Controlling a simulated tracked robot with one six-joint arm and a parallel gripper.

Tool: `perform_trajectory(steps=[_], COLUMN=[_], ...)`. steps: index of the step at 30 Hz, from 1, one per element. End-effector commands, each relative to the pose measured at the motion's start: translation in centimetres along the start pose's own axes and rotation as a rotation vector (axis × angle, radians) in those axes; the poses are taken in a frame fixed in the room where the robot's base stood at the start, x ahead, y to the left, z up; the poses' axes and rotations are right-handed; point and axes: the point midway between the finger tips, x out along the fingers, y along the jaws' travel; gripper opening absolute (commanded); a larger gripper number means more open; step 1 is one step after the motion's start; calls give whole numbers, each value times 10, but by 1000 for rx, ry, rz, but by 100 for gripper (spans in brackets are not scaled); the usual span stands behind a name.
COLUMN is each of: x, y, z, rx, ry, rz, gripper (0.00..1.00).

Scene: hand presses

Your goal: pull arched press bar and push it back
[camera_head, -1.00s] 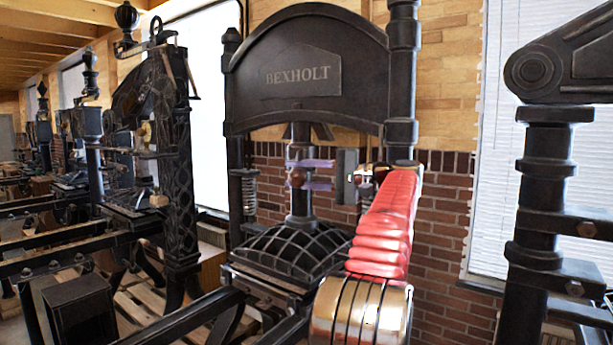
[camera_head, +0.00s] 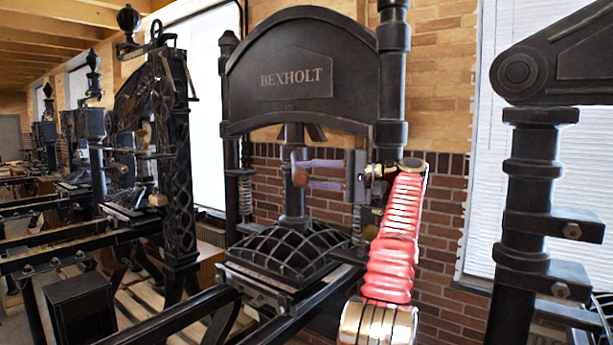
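The arched press (camera_head: 290,112) is black and stands upright in the middle, with BEXHOLT on its front plate. Its bar points towards me, so mostly its round brown end (camera_head: 300,178) shows, in front of the central column. My gripper (camera_head: 305,174) reaches in from the right, with a grey body and two lilac fingers. The fingers lie one above the other around the bar end and appear shut on it. The exact contact is too small to see clearly. My red, ribbed arm with brass-coloured rings comes up from below right.
A dark domed platen (camera_head: 290,248) sits below the bar, with rails running towards the lower left. Another black press frame (camera_head: 537,160) stands close on the right. More presses (camera_head: 155,140) line the left side. A brick wall (camera_head: 435,225) is behind.

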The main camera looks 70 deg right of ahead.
Motion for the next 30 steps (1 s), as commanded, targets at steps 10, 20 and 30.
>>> perform_trajectory(steps=[10, 20, 30], x=[-6, -1, 1], y=[0, 2, 2], z=[0, 0, 0], rx=[0, 2, 2], ry=[3, -3, -6], rz=[1, 2, 3], gripper=[0, 48, 48])
